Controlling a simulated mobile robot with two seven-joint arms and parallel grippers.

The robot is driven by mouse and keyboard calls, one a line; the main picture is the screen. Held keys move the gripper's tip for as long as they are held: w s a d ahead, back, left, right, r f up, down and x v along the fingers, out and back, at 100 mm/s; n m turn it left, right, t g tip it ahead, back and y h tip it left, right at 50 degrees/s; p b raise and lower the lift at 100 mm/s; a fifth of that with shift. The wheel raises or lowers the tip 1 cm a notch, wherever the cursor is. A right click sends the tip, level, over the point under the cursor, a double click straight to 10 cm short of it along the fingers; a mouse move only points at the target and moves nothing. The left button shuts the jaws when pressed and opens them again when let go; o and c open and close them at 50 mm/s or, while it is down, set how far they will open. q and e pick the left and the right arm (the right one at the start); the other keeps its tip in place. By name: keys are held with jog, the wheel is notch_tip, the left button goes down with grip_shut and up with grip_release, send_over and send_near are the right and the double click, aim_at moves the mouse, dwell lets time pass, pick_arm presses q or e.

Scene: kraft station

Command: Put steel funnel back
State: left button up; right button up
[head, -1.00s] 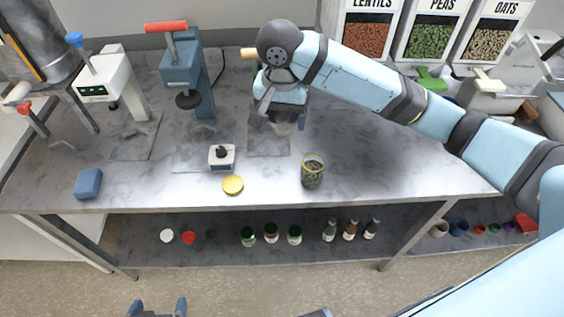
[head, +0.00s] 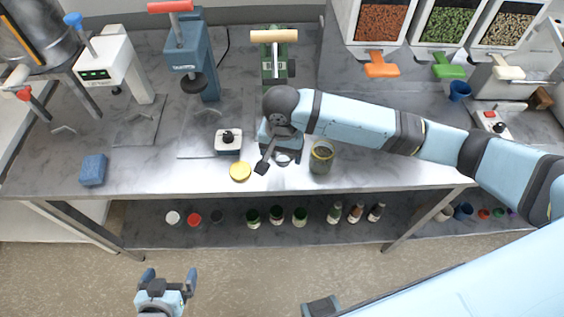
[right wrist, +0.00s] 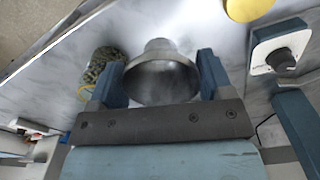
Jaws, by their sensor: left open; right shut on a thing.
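The steel funnel (right wrist: 162,78) is between the two fingers of my right gripper (right wrist: 161,72) in the right wrist view, with its wide mouth facing the camera and its narrow spout pointing away. My right gripper is shut on it, over the front part of the bench. In the head view the funnel is mostly hidden under my right wrist. A jar with a yellow rim and dark contents (head: 321,158) stands right of the gripper; it also shows in the right wrist view (right wrist: 104,72). My left gripper (head: 168,281) is open and empty, in front of the bench.
A yellow lid (head: 240,171), a small white device with a black knob (head: 228,141) and a blue block (head: 93,170) lie on the bench (head: 150,180). A green press (head: 273,62) and a blue press (head: 192,62) stand behind. Bottles and caps line the lower shelf (head: 230,232).

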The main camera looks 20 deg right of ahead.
aim_at(282, 165)
notch_tip(282, 165, down, 5)
jog(key=shift+r, duration=0.2)
jog(key=shift+f, duration=0.3)
jog(key=shift+f, duration=0.1)
jog(key=o, duration=0.9)
jog(key=shift+o, duration=0.2)
notch_tip(282, 165, up, 12)
jog(key=shift+s+a+r, duration=0.1)
